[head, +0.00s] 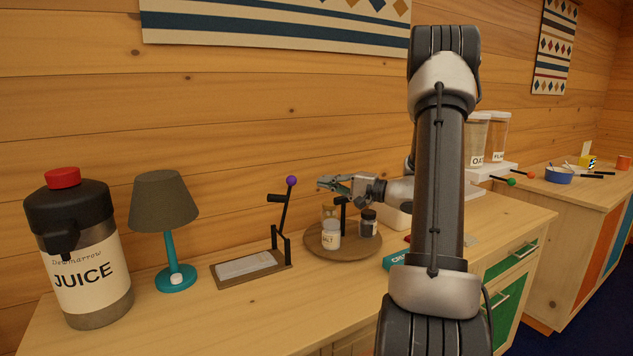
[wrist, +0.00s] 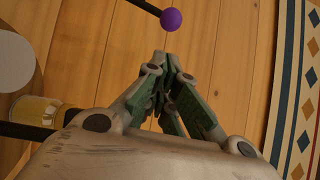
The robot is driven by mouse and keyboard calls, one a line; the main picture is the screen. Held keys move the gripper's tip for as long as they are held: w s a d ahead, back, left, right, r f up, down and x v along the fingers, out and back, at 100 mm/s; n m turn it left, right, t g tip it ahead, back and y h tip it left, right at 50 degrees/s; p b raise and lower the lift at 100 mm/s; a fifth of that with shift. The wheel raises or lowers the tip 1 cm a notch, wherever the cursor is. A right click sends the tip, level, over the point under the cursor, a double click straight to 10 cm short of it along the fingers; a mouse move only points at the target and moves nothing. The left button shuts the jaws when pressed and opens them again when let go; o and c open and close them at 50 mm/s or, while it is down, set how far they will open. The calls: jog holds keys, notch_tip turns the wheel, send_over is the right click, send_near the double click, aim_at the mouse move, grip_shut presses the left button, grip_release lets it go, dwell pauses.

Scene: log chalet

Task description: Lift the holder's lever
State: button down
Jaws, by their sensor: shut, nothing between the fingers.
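The holder (head: 226,275) is a flat brown board with a pale sheet on it, on the counter between the lamp and the round tray. Its black lever (head: 283,214) stands nearly upright, leaning slightly right, with a purple ball (head: 291,181) at the top. The purple ball also shows in the wrist view (wrist: 171,19), beyond my fingertips and apart from them. My gripper (head: 326,183) is shut and empty, to the right of the ball at about its height, above the round tray. In the wrist view my gripper (wrist: 170,62) has its fingertips together.
A round wooden tray (head: 315,246) with jars (head: 331,236) stands below my gripper. A teal lamp (head: 175,278) and a juice dispenser (head: 80,255) stand left of the holder. The log wall is close behind. Dispensers stand at the right.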

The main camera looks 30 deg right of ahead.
jog(key=v, duration=0.7)
